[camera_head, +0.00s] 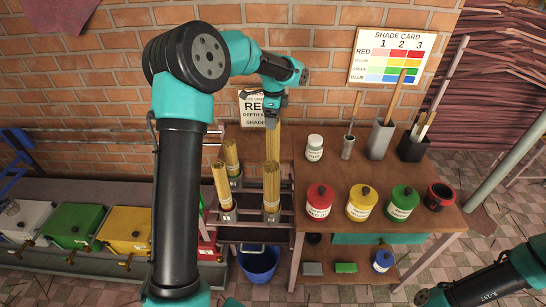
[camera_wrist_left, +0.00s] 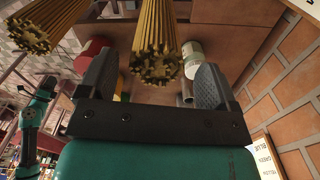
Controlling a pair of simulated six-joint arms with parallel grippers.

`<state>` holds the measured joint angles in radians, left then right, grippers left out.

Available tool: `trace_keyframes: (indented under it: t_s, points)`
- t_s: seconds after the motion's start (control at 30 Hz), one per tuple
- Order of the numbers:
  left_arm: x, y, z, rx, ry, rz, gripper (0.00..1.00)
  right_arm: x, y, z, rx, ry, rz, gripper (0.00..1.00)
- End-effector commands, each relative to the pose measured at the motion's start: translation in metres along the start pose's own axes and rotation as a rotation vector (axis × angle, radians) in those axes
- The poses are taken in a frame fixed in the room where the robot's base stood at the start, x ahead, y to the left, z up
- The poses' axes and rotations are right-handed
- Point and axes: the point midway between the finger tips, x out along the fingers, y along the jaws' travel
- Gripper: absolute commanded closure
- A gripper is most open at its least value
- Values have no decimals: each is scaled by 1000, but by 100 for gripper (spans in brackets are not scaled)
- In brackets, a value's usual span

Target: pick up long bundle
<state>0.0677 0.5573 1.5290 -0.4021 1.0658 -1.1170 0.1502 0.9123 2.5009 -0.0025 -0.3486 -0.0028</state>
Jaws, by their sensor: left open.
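Several yellow stick bundles stand upright in a metal rack left of the table. The back-right bundle (camera_head: 273,145) rises highest in the head view, directly below my left gripper (camera_head: 272,112). In the left wrist view, one bundle (camera_wrist_left: 157,50) has its round end between the two spread dark fingers, with gaps at both sides. Another bundle (camera_wrist_left: 45,25) is outside the fingers at the upper left. The other bundles are the back-left one (camera_head: 231,157), the front-left one (camera_head: 222,185) and the front-right one (camera_head: 271,188).
The brick wall (camera_head: 330,30) is close behind my left gripper. The wooden table (camera_head: 330,240) on the right bears a white jar (camera_head: 314,148), a red jar (camera_head: 319,200) and tool holders. A blue bucket (camera_head: 258,262) stands below the rack.

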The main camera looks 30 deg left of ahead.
Motion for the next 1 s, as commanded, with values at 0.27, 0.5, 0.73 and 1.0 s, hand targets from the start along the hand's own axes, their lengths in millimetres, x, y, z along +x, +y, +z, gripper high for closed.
trace_keyframes:
  t_s: [0.27, 0.5, 0.73, 1.0]
  points:
    - [35, 4, 1, 0, 0, 2, 16, 0, 0, 0, 0, 0, 0, 57]
    - [39, 4, 1, 0, 0, 0, 16, 0, 0, 0, 0, 0, 0, 57]
    - [39, 4, 1, 0, 0, 1, 16, 0, 0, 0, 0, 0, 0, 57]
    - [39, 4, 1, 0, 0, 1, 35, 0, 0, 0, 0, 0, 0, 57]
